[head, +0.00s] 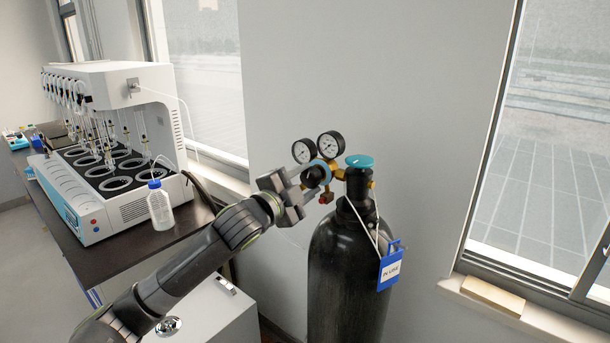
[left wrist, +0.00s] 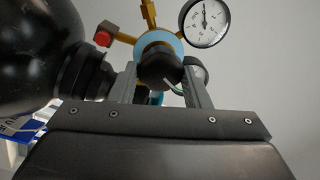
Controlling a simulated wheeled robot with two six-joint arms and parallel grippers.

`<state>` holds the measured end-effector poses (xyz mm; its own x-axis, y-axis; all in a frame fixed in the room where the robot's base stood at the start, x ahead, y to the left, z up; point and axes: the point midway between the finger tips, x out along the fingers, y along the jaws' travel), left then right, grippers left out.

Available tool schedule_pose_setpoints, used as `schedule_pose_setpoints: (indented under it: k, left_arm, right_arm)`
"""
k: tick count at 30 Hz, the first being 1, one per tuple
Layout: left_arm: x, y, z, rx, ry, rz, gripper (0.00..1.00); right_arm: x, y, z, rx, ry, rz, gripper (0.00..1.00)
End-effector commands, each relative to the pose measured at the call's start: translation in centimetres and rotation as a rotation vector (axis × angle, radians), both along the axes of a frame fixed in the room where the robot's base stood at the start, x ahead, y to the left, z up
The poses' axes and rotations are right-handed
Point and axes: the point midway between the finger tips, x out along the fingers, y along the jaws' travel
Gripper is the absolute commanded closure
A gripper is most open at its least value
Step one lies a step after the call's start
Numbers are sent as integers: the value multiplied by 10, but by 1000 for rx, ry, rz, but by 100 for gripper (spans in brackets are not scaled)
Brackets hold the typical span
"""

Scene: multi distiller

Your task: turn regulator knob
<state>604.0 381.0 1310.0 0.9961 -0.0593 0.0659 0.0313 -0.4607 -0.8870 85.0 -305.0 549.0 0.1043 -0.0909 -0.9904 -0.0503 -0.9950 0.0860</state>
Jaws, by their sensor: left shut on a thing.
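The regulator knob (left wrist: 160,67) is black and round, on a brass regulator with a light blue ring (left wrist: 170,40). In the head view the knob (head: 316,175) sits below two round gauges, on top of the black gas cylinder (head: 345,270). My left gripper (head: 312,177) reaches it from the left. In the left wrist view the two fingers of my left gripper (left wrist: 162,85) stand on either side of the knob and are shut on it. My right gripper is in neither view.
A teal cylinder valve handwheel (head: 360,161) is just right of the gauges (head: 330,144). A blue tag (head: 391,267) hangs on the cylinder. A white multi distiller (head: 115,140) and a bottle (head: 160,206) stand on the dark bench (head: 110,258) at left. Windows flank the wall.

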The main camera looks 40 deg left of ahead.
Motion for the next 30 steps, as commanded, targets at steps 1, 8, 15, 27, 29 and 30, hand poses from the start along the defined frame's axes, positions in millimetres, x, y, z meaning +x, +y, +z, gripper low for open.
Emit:
schedule_pose_setpoints:
  k: [1, 8, 15, 27, 29, 30]
  left_arm:
    - [0, 0, 3, -34, 2, 0, 80]
    - [0, 0, 2, -158, 12, -1, 80]
    - [0, 0, 1, -220, 16, 1, 80]
    - [0, 0, 1, -233, 17, 0, 80]
    - [0, 0, 1, -233, 17, 0, 80]
    - [0, 0, 1, -233, 17, 0, 56]
  right_arm:
    - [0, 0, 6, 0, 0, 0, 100]
    - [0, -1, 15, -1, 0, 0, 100]
    - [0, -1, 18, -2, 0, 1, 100]
    - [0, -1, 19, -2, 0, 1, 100]
    - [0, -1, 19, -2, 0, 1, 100]
    - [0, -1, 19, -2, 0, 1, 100]
